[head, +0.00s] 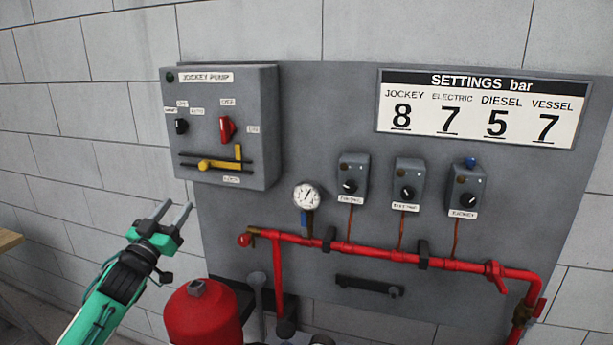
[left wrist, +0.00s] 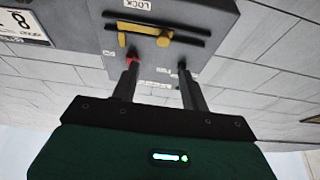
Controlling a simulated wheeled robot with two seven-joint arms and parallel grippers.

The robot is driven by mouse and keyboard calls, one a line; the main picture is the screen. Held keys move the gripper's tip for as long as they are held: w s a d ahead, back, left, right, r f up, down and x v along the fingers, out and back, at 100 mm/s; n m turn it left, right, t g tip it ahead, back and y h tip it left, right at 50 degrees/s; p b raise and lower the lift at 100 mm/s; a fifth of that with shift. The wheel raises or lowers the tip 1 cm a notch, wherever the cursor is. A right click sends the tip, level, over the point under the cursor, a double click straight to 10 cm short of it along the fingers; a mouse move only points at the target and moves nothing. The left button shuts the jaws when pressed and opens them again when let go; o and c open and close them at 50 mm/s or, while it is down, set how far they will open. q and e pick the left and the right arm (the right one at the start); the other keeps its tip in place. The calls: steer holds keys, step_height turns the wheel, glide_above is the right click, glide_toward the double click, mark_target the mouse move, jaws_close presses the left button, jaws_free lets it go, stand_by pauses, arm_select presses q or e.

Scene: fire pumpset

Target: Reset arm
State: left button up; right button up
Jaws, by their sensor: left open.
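My left gripper (head: 173,214) is open and empty in the head view, left of and below the grey jockey pump box (head: 205,130). Its two fingers point up toward the box. In the left wrist view, the fingers of my left gripper (left wrist: 156,70) stand apart with nothing between them, and the box (left wrist: 228,15) shows beyond them upside down. The box carries a red switch (head: 227,130), a black knob (head: 181,126) and a yellow lock handle (head: 218,164), which also shows in the left wrist view (left wrist: 150,38). My right gripper is in neither view.
A red tank (head: 203,318) stands below the box, right of my left arm. Red pipe (head: 380,252), a gauge (head: 307,196) and several small grey switch boxes (head: 407,185) are on the panel. A settings sign (head: 482,108) hangs at upper right. A wooden edge (head: 10,240) shows far left.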

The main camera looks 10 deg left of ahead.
arm_select(q)
steer(key=s+d+f+g+y, duration=0.1)
steer(key=s+d+f+g, duration=0.25)
steer(key=f, duration=0.45)
steer(key=s+d+f+n+g+y, duration=0.15)
steer(key=s+d+f, duration=0.25)
steer(key=f, duration=0.5)
steer(key=s+d+f+g+y, duration=0.1)
steer(key=s+d+f+g, duration=0.3)
steer(key=f, duration=0.4)
steer(key=s+d+f+m+g+h, duration=0.1)
steer(key=s+d+f+g, duration=0.25)
steer(key=s, duration=0.55)
steer(key=s+d+f+m+g, duration=0.1)
steer(key=s+d+f+g, duration=0.25)
steer(key=s, duration=0.45)
steer(key=s+d+f+g+h, duration=0.1)
steer(key=s+d+f+g, duration=0.25)
steer(key=s, duration=0.55)
step_height(320, 180, down, 31)
steer(key=s, duration=0.1)
steer(key=s+a+f+g, duration=0.2)
steer(key=s+a+f, duration=0.1)
steer(key=s+f, duration=1.6)
steer(key=shift+s+f+m, duration=0.15)
steer(key=shift+f+m, duration=0.3)
steer(key=shift+f, duration=0.05)
